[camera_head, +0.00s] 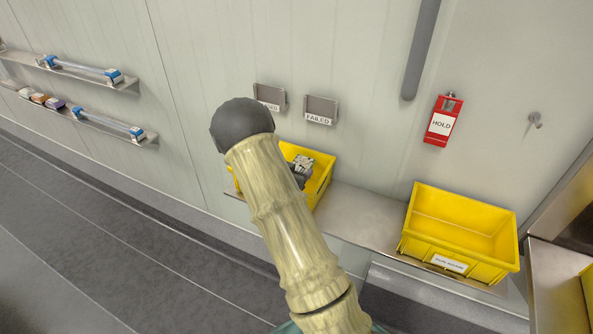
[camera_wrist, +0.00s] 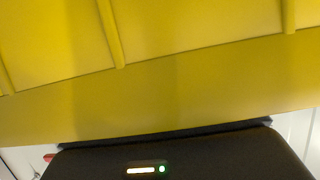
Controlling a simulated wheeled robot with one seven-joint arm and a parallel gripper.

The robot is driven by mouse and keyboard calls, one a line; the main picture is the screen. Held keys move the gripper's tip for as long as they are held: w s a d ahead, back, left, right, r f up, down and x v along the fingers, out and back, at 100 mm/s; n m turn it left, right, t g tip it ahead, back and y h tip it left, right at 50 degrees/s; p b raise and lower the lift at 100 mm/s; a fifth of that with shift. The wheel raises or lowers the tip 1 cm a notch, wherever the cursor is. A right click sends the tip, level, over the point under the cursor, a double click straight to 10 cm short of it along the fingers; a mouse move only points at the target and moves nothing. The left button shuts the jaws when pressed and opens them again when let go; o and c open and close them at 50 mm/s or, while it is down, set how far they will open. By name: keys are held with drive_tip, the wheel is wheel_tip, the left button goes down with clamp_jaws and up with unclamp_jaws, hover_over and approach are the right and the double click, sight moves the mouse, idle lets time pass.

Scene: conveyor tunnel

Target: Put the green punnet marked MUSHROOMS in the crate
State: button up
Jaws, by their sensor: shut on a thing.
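My gripper (camera_head: 297,177) shows as a small dark grey part beside my pale arm, at the left yellow crate (camera_head: 322,190). It is shut on a small pale item with dark marks (camera_head: 303,162), which looks like the punnet. My arm hides most of the item, so I cannot make out green or the word MUSHROOMS. I cannot tell how deep it sits in the crate. A right yellow crate (camera_head: 462,257) is empty, with a white label too small to read. In the wrist view, a yellow crate wall (camera_wrist: 200,85) fills most of the picture above my dark gripper body.
A metal ledge (camera_head: 365,217) carries both crates, with bare room between them. Two wall holders hang above; one reads FAILED (camera_head: 320,109). A red HOLD tag (camera_head: 443,122) and a hook (camera_head: 535,120) are at right. Wall shelves (camera_head: 95,75) with small packs are at left.

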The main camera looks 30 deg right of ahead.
drive_tip(key=shift+s+f+b, duration=0.15)
drive_tip(key=shift+f+b, duration=0.2)
drive_tip(key=shift+f, duration=0.25)
drive_tip(key=o, duration=1.3)
drive_tip(key=shift+c, duration=0.2)
drive_tip(key=shift+o, duration=0.6)
drive_tip(key=shift+s+a+f, duration=0.1)
drive_tip(key=shift+f, duration=0.1)
drive_tip(key=shift+a+r+p, duration=0.1)
drive_tip(key=shift+r+p, duration=0.45)
drive_tip(key=shift+r, duration=0.15)
drive_tip(key=b+v, duration=0.2)
drive_tip(key=v, duration=0.9)
drive_tip(key=shift+a+r, duration=0.15)
drive_tip(key=shift+r, duration=0.3)
